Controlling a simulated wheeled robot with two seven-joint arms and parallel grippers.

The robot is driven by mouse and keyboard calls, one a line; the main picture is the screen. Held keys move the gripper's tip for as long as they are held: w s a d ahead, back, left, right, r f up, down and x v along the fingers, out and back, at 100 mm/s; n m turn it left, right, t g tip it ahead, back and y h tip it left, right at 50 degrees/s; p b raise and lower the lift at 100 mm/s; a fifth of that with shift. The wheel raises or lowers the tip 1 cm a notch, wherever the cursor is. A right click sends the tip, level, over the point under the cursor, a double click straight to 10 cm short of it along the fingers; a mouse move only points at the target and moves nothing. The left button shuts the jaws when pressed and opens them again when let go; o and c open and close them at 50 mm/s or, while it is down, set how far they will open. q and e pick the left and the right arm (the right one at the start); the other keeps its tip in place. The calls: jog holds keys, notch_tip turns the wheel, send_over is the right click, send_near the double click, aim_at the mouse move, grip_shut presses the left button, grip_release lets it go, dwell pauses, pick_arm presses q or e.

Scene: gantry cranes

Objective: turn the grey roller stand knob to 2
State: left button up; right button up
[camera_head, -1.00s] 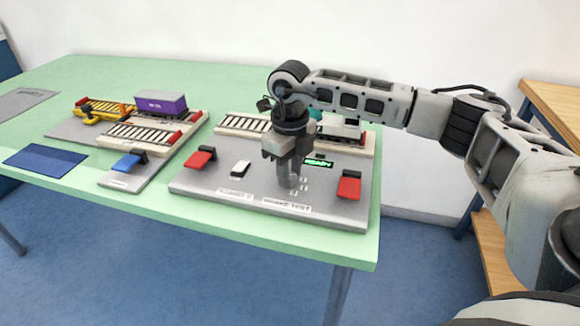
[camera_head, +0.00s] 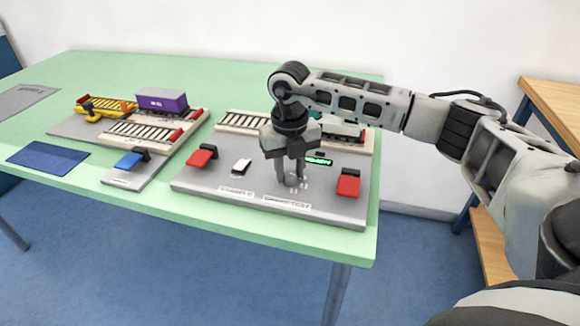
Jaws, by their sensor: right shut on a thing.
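The grey roller stand (camera_head: 235,205) is a flat grey panel on the green table. My right gripper (camera_head: 292,182) points down over the panel, right of its middle, with its fingertips low at the panel. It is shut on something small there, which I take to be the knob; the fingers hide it. Small pale marks show on the panel beside the fingertips, too small to read. A small green-lit display (camera_head: 319,161) is just behind the fingers, partly covered by the gripper. My left gripper is not in view.
Red levers stand left (camera_head: 201,157) and right (camera_head: 348,184) of the gripper, with a white switch (camera_head: 241,166) between. Rollers (camera_head: 240,124) lie behind. Left are a second panel with a blue lever (camera_head: 130,160), a purple container (camera_head: 162,101) and a blue mat (camera_head: 47,158).

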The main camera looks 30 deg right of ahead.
aim_at(290, 173)
jog(key=shift+w+r, duration=0.1)
jog(key=shift+r, duration=0.05)
jog(key=o, duration=1)
notch_tip(290, 173, up, 16)
jog(key=shift+f, duration=0.1)
dwell(0.3)
